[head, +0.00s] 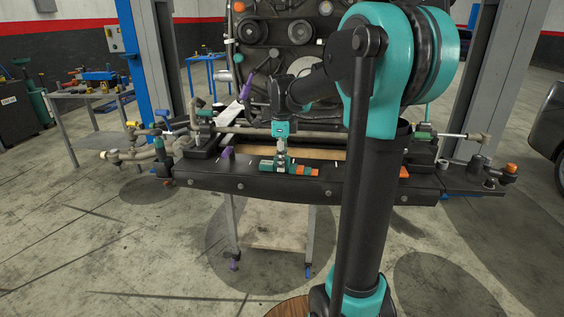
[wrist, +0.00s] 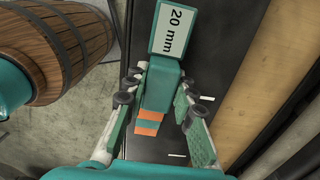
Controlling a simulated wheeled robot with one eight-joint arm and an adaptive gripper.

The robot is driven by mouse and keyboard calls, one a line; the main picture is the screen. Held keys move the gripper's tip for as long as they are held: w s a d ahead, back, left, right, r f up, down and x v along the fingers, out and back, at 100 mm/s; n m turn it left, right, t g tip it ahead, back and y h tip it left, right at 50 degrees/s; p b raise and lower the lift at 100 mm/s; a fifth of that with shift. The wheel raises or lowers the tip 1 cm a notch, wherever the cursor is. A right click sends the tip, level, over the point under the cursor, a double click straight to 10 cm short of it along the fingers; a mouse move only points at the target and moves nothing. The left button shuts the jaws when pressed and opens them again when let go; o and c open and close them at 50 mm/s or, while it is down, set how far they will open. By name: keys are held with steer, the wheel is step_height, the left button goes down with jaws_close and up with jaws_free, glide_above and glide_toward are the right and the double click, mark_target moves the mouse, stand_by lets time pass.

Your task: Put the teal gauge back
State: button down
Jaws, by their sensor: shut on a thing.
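The teal gauge (wrist: 160,88) lies between the two fingers of my gripper (wrist: 160,112) in the wrist view, and the fingers are shut on it. Its wider end carries a white plate reading "20 mm" (wrist: 175,27), and orange bands show near its other end. In the head view my gripper (head: 282,150) points down at the front edge of the black bench (head: 215,182). Teal and orange pieces (head: 306,171) show right at the fingertips there. I cannot tell whether the gauge touches the bench.
The engine (head: 290,50) stands behind the bench. A long pipe (head: 240,131) runs across behind my gripper. A small purple piece (head: 226,153) stands to its left, and a wooden strip (head: 312,154) lies behind it.

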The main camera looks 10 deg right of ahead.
steer(key=shift+f, duration=0.15)
steer(key=c, duration=1.3)
jaws_free()
steer(key=shift+o, duration=0.2)
